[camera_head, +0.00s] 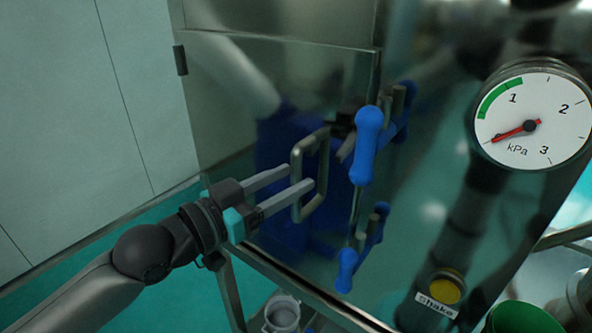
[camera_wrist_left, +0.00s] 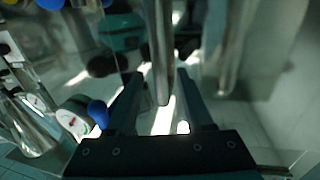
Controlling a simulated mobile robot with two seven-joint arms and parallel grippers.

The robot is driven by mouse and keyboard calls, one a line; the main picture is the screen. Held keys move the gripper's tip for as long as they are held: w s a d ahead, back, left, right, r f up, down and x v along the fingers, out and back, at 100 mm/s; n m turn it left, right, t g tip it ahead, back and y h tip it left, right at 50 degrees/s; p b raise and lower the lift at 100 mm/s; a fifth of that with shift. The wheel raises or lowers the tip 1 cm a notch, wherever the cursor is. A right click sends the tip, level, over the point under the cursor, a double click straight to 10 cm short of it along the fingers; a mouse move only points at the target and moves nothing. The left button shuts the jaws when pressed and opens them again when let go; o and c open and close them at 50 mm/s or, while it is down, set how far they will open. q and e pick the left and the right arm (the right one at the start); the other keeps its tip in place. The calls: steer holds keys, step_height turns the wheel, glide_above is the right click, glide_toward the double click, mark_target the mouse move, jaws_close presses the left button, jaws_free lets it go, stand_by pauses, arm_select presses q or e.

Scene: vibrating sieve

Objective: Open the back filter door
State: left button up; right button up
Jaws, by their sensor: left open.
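The filter door (camera_head: 270,75) is a shiny metal panel with a hinge on its left edge, and it looks closed. A grey metal bar handle (camera_head: 325,155) stands out from it. My left gripper (camera_head: 300,178) is open at this handle, with its fingertips reaching the near upright of the bar. In the left wrist view the handle bar (camera_wrist_left: 158,45) runs between the two fingers of the left gripper (camera_wrist_left: 162,88). I cannot tell whether either finger touches it. Blue-handled latches, an upper one (camera_head: 367,145) and a lower one (camera_head: 347,270), sit along the door's right edge. My right gripper is out of view.
A pressure gauge (camera_head: 530,115) is at the upper right, with a yellow shake button (camera_head: 445,288) below it. A grey cup-like container (camera_head: 282,312) is at the bottom. A pale wall (camera_head: 85,110) stands to the left, with open floor in front of it.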

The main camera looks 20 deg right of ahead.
arm_select(q)
steer(key=shift+x, duration=1.05)
jaws_close()
stand_by(0.8)
